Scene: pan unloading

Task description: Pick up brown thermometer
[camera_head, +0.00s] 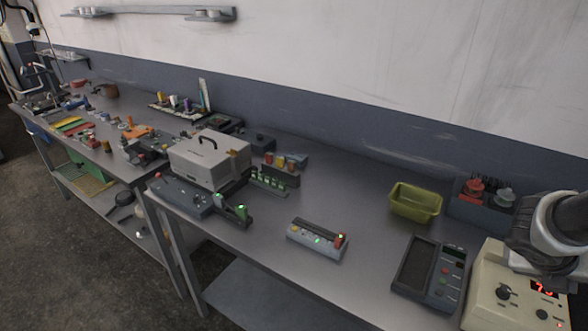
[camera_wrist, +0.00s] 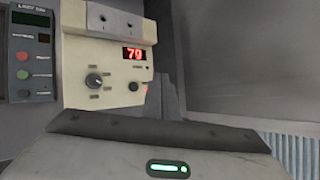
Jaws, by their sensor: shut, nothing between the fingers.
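No item that is plainly a brown thermometer stands out. A cream-beige instrument box (camera_head: 512,295) with a dark knob and a red number display stands at the near right of the bench; I cannot tell if it is the thermometer. The wrist view shows this box (camera_wrist: 112,60) upright, with its display reading 79. My gripper (camera_wrist: 170,82) is shut and empty, its dark fingers close in front of the box's lower right part. I cannot tell if they touch. In the head view my arm comes in from the right and hides part of the box.
A dark grey meter (camera_head: 432,270) lies left of the beige box. A yellow-green tray (camera_head: 415,202) and a grey holder (camera_head: 470,210) stand behind. A small grey device (camera_head: 317,240) and a large grey case (camera_head: 210,160) stand farther left.

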